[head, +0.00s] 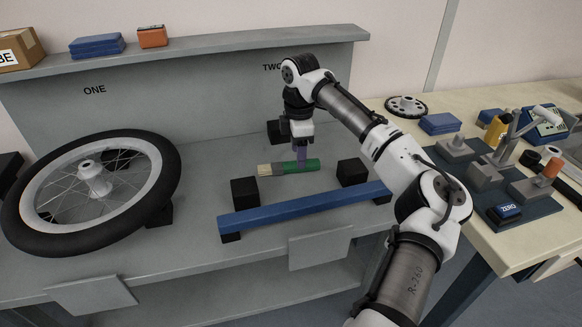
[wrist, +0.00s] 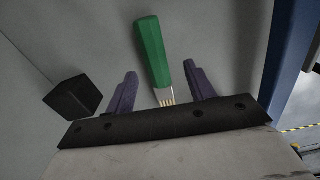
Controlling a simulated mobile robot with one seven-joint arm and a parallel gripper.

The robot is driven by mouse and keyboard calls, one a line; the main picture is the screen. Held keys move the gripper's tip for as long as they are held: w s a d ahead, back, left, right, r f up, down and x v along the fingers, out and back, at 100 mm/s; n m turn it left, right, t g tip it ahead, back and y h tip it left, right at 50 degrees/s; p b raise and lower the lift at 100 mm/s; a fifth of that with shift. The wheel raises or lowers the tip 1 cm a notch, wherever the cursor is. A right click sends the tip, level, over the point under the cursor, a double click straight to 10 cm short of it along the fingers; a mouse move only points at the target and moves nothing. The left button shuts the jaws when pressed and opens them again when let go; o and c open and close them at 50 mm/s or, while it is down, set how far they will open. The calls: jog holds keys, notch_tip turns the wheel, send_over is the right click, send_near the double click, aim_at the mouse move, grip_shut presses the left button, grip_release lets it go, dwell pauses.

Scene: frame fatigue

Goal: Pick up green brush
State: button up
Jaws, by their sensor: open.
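The green brush (head: 312,165) lies on the grey bench, with its pale bristle end to the left and its green handle to the right in the head view. My gripper (head: 301,160) is right over the brush, fingers pointing down, near its middle. In the wrist view the green brush (wrist: 151,52) lies between the two purple fingers of my gripper (wrist: 160,88), with a visible gap on both sides. The fingers are apart and hold nothing. The bristle end is partly hidden behind the gripper's dark edge in the wrist view.
A blue bar (head: 300,209) lies in front of the brush. Black blocks stand around it, one (head: 244,192) left and one (head: 352,172) right. A spoked wheel (head: 92,190) rests at the left. A side table with tools (head: 484,176) is at the right.

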aim_at(289, 168)
jog(key=f, duration=0.4)
jog(key=shift+w, duration=0.25)
jog(key=c, duration=1.1)
